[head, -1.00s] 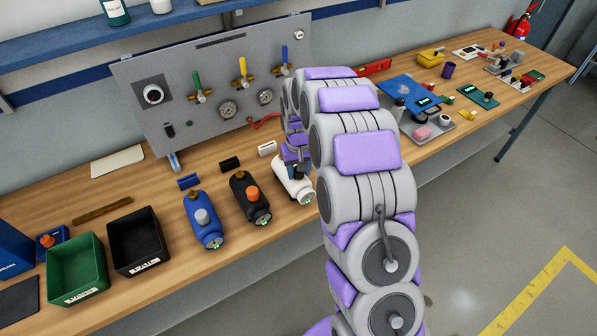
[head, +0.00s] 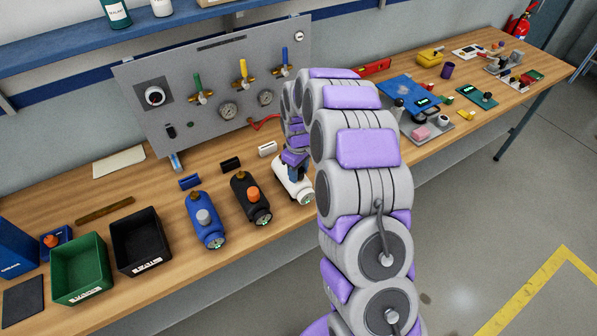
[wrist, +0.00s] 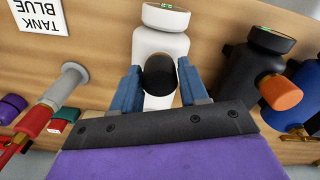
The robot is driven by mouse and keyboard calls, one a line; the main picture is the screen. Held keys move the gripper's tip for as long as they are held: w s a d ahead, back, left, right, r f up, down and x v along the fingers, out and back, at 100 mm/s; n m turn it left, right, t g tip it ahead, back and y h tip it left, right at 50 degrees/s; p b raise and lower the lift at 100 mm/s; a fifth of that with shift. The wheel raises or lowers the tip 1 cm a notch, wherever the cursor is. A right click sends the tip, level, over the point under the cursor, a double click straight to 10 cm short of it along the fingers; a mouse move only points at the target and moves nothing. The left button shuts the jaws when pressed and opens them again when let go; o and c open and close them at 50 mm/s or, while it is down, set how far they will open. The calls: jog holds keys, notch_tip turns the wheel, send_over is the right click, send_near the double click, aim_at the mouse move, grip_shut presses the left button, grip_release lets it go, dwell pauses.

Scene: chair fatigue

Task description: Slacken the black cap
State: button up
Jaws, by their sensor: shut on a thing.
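The black cap (wrist: 160,75) sits on the white tank (wrist: 161,43), between the two blue fingers of my gripper (wrist: 160,85) in the wrist view. The gripper is shut on the cap. In the head view the white tank (head: 287,177) lies on the bench beside the black tank, and my gripper (head: 297,172) reaches down onto it. The cap is hidden by my arm and gripper in the head view.
Green (head: 80,296) and black (head: 165,258) bins sit farther left. A valve panel (head: 215,60) stands behind.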

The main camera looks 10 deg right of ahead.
jog(key=n+p, duration=0.1)
jog(key=n, duration=0.3)
jog(key=o, duration=0.9)
jog(key=shift+o, duration=0.2)
jog(key=m, duration=0.4)
jog(key=shift+m, duration=0.3)
jog(key=m, duration=0.3)
